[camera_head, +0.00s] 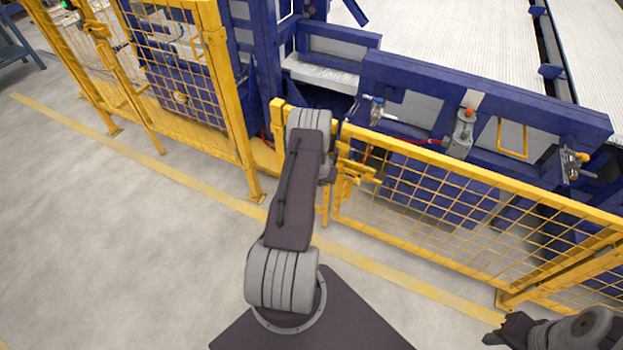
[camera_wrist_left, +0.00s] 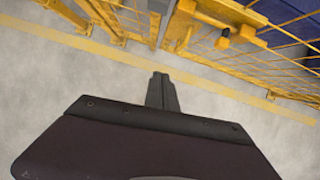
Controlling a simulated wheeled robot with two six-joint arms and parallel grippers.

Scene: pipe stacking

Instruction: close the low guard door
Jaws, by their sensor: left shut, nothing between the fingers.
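The low guard door (camera_head: 440,185) is a yellow mesh panel to the right of my left arm in the head view. A yellow latch (camera_head: 355,172) sits at its left end, beside a narrow gap at the post. Door and latch (camera_wrist_left: 225,38) also show at the top right of the left wrist view. The door looks nearly in line with the fence; I cannot tell if it is fully closed. My left gripper (camera_wrist_left: 161,92) is shut and empty, apart from the door in that view; my arm mostly hides it in the head view. My right gripper (camera_head: 497,332) is at the bottom right, its jaws unclear.
A tall yellow mesh fence (camera_head: 180,60) stands at the left. Blue machinery (camera_head: 480,95) with valves and fittings lies behind the low door. A yellow floor line (camera_head: 190,180) runs in front of the fence. The grey floor (camera_head: 110,230) at the left is clear.

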